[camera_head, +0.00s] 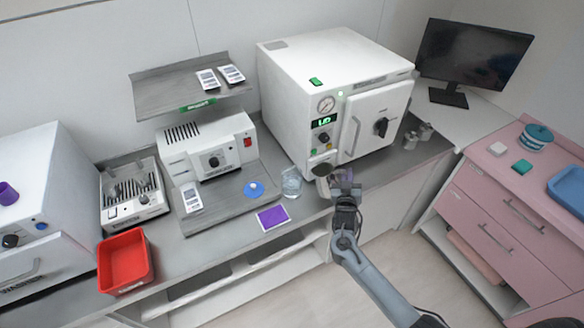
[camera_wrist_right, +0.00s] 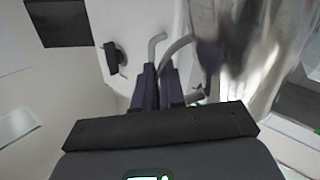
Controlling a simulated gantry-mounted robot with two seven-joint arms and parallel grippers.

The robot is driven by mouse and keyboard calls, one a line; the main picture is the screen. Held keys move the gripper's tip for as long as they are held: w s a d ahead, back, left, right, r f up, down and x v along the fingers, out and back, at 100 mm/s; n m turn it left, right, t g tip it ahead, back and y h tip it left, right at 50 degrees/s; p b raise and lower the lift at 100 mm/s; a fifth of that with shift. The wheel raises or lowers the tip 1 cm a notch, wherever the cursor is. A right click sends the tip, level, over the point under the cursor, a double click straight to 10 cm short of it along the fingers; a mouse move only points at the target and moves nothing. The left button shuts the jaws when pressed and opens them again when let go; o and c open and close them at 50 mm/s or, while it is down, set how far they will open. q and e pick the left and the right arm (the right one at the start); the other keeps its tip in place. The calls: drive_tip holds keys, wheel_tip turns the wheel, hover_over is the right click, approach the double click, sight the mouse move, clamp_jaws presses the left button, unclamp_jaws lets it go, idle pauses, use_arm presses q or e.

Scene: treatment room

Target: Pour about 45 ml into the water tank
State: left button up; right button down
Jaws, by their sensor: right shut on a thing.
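My right gripper (camera_head: 342,181) is in front of the white steriliser (camera_head: 285,105). It is shut on the handle of a jug-like vessel (camera_head: 322,186) with a dark round top, just left of the fingers. In the right wrist view the purple fingers (camera_wrist_right: 160,87) meet at the curved handle, and the shiny, blurred vessel (camera_wrist_right: 250,55) fills the upper right. The vessel looks about upright; its contents cannot be made out. A clear beaker (camera_head: 291,183) stands on the counter to its left. No water tank opening can be told for certain. My left gripper is not in view.
A purple mat (camera_head: 272,217) and a blue round thing (camera_head: 254,188) lie left of the beaker. A red bin (camera_head: 125,262) is at the counter's left front. Small metal containers (camera_head: 417,137) stand right of the steriliser, whose door (camera_head: 375,120) looks closed.

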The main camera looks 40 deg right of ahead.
drive_tip(key=r+p, duration=0.1)
drive_tip(key=w+a+r+n+p, duration=0.1)
drive_tip(key=r, duration=0.1)
drive_tip(key=r+n+p, duration=0.1)
drive_tip(key=shift+w+a+r, duration=0.15)
drive_tip(key=shift+w+r, duration=0.1)
drive_tip(key=shift+r, duration=0.1)
drive_tip(key=shift+w+a+r+n+p, duration=0.55)
drive_tip(key=shift+w+a+r+n, duration=0.1)
drive_tip(key=shift+w+r+n, duration=0.2)
drive_tip(key=shift+w+a+f+n, duration=0.1)
drive_tip(key=shift+w+a+n, duration=0.2)
drive_tip(key=shift+n, duration=0.35)
drive_tip(key=shift+w+a+n, duration=0.1)
drive_tip(key=shift+w+n, duration=0.05)
drive_tip(key=shift+n, duration=0.15)
drive_tip(key=r+n, duration=0.1)
drive_tip(key=w+a+r+n+p, duration=0.1)
drive_tip(key=r+n+p, duration=0.1)
drive_tip(key=shift+w+a, duration=0.15)
drive_tip(key=shift+w, duration=0.15)
drive_tip(key=shift+w+a+r+n+p, duration=0.2)
drive_tip(key=shift+r+n+p, duration=0.1)
drive_tip(key=shift+n+p, duration=0.1)
drive_tip(key=shift+w+a+r+g, duration=0.1)
drive_tip(key=shift+g, duration=0.2)
